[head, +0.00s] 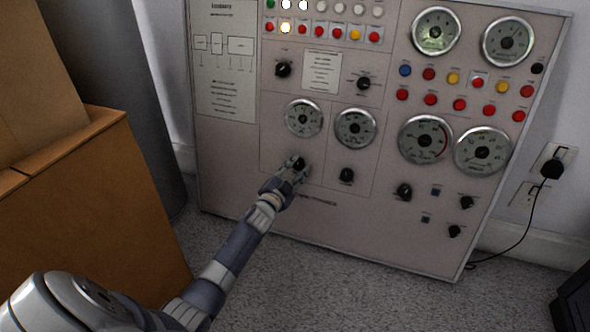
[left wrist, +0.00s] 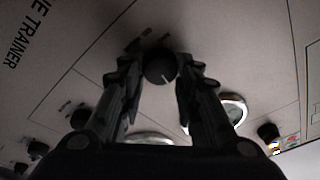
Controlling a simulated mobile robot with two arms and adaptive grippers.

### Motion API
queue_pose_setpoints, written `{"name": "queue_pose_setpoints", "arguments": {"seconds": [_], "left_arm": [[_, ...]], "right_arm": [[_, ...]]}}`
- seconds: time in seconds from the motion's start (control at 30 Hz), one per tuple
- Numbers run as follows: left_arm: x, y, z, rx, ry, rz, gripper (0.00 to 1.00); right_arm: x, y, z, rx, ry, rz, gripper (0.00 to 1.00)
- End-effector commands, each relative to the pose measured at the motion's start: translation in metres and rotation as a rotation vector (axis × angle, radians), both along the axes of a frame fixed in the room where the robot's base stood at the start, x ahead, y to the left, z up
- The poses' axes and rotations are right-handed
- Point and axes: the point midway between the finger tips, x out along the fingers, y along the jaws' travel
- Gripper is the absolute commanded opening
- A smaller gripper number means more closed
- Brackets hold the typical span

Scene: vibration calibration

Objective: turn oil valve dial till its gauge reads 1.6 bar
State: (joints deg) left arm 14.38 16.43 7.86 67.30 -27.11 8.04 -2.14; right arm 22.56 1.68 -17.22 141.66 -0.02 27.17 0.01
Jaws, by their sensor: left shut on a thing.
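My left gripper (head: 293,169) reaches the grey panel and is shut on a small black dial (head: 299,163) below the left small round gauge (head: 303,118). In the left wrist view the dial (left wrist: 160,66) sits between the two fingertips of the left gripper (left wrist: 160,76), with a white pointer line on its face. The label by the dial is too blurred to read, so I cannot confirm it is the oil valve. The gauge's needle and numbers are too small to read. My right gripper is not in view.
The panel (head: 230,160) also carries a second small gauge (head: 355,128), another black dial (head: 346,175) right of the held one, larger gauges, and rows of lamps and buttons. Brown boxes (head: 80,200) stand at the left. A plug with a black cable (head: 551,167) is at the right.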

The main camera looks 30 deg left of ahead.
Motion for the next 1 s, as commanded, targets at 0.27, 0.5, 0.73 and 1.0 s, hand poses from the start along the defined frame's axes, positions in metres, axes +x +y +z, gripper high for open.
{"name": "queue_pose_setpoints", "arguments": {"seconds": [0.27, 0.5, 0.73, 1.0], "left_arm": [[0.001, 0.0, 0.001, -0.001, -0.002, 0.001, 0.49], [0.0, 0.0, 0.001, -0.002, -0.001, 0.001, 0.51], [-0.005, -0.001, 0.0, -0.001, 0.0, 0.0, 0.51], [-0.04, -0.006, -0.002, -0.002, 0.001, 0.0, 0.51]], "right_arm": [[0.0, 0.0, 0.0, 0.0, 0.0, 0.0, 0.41], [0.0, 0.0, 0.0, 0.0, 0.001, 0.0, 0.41], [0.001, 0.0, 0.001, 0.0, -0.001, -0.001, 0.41], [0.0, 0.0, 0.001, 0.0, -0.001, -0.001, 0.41]]}}
